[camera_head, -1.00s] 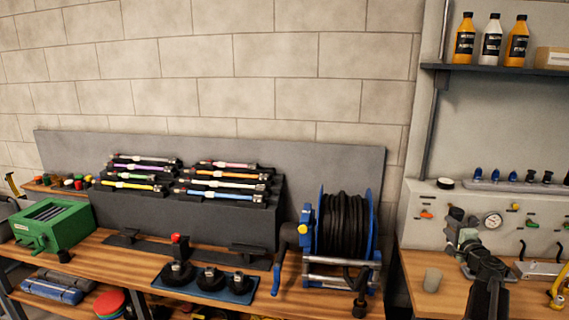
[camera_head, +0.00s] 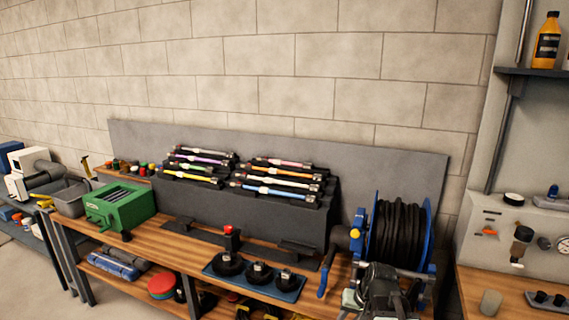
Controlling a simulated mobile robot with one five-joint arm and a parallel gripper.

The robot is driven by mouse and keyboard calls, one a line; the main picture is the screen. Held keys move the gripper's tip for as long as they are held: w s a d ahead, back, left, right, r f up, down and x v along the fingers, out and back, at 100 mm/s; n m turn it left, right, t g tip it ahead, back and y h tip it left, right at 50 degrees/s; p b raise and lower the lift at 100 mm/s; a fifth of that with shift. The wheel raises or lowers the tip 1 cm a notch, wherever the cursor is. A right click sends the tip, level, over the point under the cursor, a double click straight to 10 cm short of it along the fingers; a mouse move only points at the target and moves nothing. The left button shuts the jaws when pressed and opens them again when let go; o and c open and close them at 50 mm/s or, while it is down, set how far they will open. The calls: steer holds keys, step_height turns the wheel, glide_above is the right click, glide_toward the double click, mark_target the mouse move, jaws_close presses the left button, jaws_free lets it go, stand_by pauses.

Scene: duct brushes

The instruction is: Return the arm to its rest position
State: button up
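My arm (camera_head: 384,290) shows at the bottom of the head view, right of centre, as a dark, folded shape with a pale grey part at its left. It stands in front of the lower part of the blue hose reel (camera_head: 403,232) and hides some of it. The fingertips of my gripper cannot be made out, so I cannot tell if it is open or shut. No held object can be made out.
A wooden bench (camera_head: 180,250) carries a rack of coloured brush rods (camera_head: 275,180), a green box (camera_head: 120,207) and a blue tray (camera_head: 290,294) with black round brush heads. A grey cup (camera_head: 490,302) stands on the right bench. Floor shows at lower left.

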steer(key=s+a+f+n+g+h+b, duration=0.2)
steer(key=s+a+f+b, duration=0.1)
steer(key=s+f+b, duration=0.3)
steer(key=shift+s+f+g, duration=0.4)
steer(key=shift+s+f, duration=0.45)
steer(key=shift+s, duration=0.15)
steer(key=shift+a, duration=0.1)
